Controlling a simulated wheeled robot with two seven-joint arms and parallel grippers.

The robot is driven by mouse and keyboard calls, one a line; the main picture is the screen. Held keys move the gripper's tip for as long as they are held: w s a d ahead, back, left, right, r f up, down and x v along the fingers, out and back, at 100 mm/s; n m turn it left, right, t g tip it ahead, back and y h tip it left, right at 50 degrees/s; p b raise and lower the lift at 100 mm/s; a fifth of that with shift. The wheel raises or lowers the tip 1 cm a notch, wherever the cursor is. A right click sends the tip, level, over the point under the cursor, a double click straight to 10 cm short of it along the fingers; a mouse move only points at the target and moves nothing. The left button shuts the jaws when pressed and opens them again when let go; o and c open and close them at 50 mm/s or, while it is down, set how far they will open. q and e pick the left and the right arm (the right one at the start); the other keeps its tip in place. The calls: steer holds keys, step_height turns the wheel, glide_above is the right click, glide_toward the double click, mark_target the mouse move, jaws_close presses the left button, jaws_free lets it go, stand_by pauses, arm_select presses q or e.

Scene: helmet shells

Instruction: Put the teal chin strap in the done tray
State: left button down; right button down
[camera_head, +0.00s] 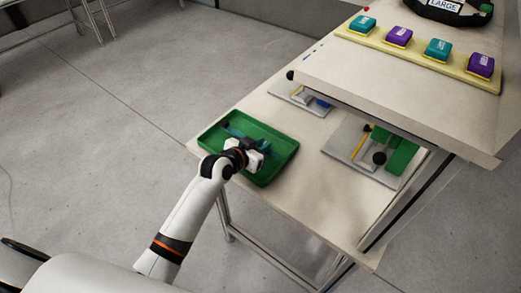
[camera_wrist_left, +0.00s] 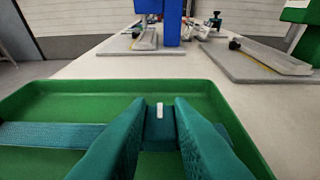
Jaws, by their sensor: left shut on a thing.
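The teal chin strap (camera_head: 235,132) is at the green tray (camera_head: 279,162), which stands at the left end of the lower table; I take this to be the done tray. My left gripper (camera_head: 246,156) is over the tray, low and close to its floor. In the left wrist view the gripper (camera_wrist_left: 158,125) is shut on the strap's middle piece, which carries a small white mark. A flat length of the teal strap (camera_wrist_left: 50,135) extends left over the green tray (camera_wrist_left: 215,95). Whether the strap rests on the tray floor is unclear. My right gripper is not in view.
Grey fixture plates (camera_head: 303,98) and (camera_head: 345,140) lie on the lower table beside the tray, under a raised shelf (camera_head: 400,90). The shelf holds a yellow strip (camera_head: 420,57) with several teal and purple blocks. Bare floor lies left.

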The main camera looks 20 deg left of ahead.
arm_select(q)
step_height(320, 180, down, 2)
steer(key=shift+f, duration=0.15)
steer(key=c, duration=1.3)
jaws_free()
steer(key=v, duration=1.2)
